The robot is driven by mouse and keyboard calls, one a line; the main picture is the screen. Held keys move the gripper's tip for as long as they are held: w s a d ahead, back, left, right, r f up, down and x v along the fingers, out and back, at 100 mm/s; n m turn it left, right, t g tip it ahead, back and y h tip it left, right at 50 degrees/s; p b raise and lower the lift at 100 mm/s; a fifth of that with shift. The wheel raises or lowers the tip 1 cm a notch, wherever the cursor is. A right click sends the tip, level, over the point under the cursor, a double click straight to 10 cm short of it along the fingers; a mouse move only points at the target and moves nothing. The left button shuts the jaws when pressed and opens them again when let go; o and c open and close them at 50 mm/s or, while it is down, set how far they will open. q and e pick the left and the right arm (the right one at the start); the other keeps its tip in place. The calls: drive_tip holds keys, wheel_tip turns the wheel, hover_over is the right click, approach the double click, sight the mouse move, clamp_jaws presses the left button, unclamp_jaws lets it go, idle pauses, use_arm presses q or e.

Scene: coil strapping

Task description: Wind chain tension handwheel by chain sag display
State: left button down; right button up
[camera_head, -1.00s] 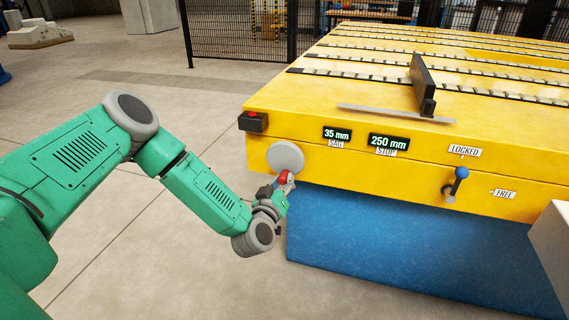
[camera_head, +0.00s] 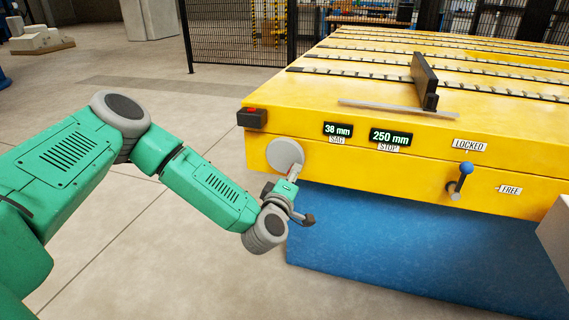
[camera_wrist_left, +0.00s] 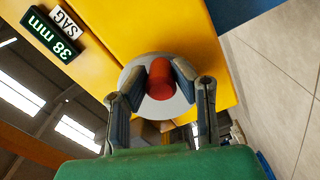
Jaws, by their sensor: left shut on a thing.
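The chain tension handwheel (camera_head: 285,154) is a grey disc on the front face of the yellow machine, near its left corner. In the left wrist view the disc (camera_wrist_left: 172,109) lies behind its red handle (camera_wrist_left: 160,78). My left gripper (camera_wrist_left: 160,74) is shut on this red handle, one finger on each side. In the head view the left gripper (camera_head: 293,174) is at the lower right edge of the wheel and the handle is hidden. The sag display (camera_head: 338,130) reads 38 mm; it also shows in the left wrist view (camera_wrist_left: 52,37). My right gripper is out of view.
A stop display (camera_head: 390,138) reads 250 mm. A blue-knobbed lever (camera_head: 461,180) stands near the LOCKED label, with a FREE label lower right. A blue panel (camera_head: 400,245) lies below the machine's front.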

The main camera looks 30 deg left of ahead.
use_arm(q)
drive_tip(key=shift+r, duration=0.1)
drive_tip(key=shift+n, duration=0.3)
drive_tip(key=shift+d+r+n+b, duration=0.1)
drive_tip(key=shift+r+n+b, duration=0.15)
drive_tip(key=shift+n, duration=0.35)
drive_tip(key=shift+d+r+n+b, duration=0.1)
drive_tip(key=shift+n+b, duration=0.2)
drive_tip(key=shift+n, duration=0.3)
drive_tip(key=shift+w+r+n, duration=0.1)
drive_tip(key=shift+r+n, duration=0.2)
drive_tip(key=shift+n, duration=0.2)
drive_tip(key=shift+a+f+m+p, duration=0.1)
drive_tip(key=shift+f+m+p, duration=0.1)
drive_tip(key=shift+m+p, duration=0.85)
drive_tip(key=shift+a+f+m+p, duration=0.15)
drive_tip(key=shift+f+m+p, duration=0.3)
drive_tip(key=shift+m, duration=0.6)
drive_tip(key=shift+a+f+m, duration=0.15)
drive_tip(key=shift+f+m, duration=0.05)
drive_tip(key=shift+m, duration=0.1)
